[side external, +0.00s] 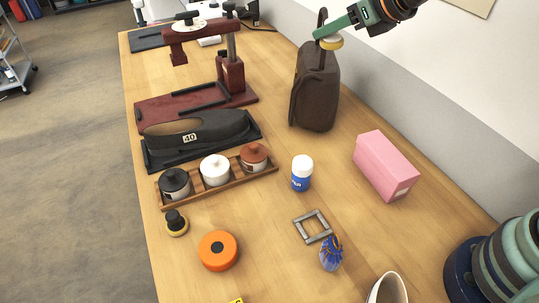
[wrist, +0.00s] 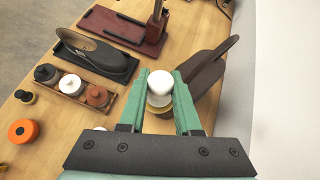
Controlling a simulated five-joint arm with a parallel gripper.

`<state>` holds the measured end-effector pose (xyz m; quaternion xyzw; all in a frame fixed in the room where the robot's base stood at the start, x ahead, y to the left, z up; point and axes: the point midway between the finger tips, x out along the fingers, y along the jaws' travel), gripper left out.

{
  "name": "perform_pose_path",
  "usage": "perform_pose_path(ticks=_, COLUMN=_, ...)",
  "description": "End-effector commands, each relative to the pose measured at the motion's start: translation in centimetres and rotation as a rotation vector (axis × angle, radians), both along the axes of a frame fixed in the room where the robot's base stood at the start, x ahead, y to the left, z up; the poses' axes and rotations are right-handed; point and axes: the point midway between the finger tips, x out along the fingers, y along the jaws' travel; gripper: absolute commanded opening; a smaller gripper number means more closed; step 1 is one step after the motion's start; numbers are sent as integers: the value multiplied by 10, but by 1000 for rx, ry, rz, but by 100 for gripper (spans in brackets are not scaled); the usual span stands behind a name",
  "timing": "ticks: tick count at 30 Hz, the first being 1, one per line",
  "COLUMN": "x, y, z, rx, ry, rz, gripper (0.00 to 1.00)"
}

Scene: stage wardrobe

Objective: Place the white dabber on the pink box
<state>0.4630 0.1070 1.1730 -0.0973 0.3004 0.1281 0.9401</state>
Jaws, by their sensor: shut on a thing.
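My gripper (side external: 328,36) is at the top of the side view, raised above the table near the top of the brown bag. In the wrist view my gripper (wrist: 160,92) has its green fingers shut on the white dabber (wrist: 160,84), one on each side. The dabber has a round white knob and a yellowish pad below it; the pad also shows under the fingers in the side view (side external: 331,43). The pink box (side external: 386,165) lies on the table at the right, apart from the gripper. It is not visible in the wrist view.
The brown bag (side external: 315,95) stands upright beside the gripper. A blue bottle with a white cap (side external: 302,173) stands left of the pink box. A rack of jars (side external: 222,186), a dark shoe (side external: 199,129) and a red stand (side external: 232,75) are farther left. The wall is behind the box.

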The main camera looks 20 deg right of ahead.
Motion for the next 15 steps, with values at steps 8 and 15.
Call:
perform_pose_path(ticks=8, x=-5, y=-93, z=29, rx=1, ry=-3, rz=-197, gripper=0)
perform_pose_path(ticks=15, x=-5, y=-88, z=26, rx=0, ry=2, rz=-186, gripper=0)
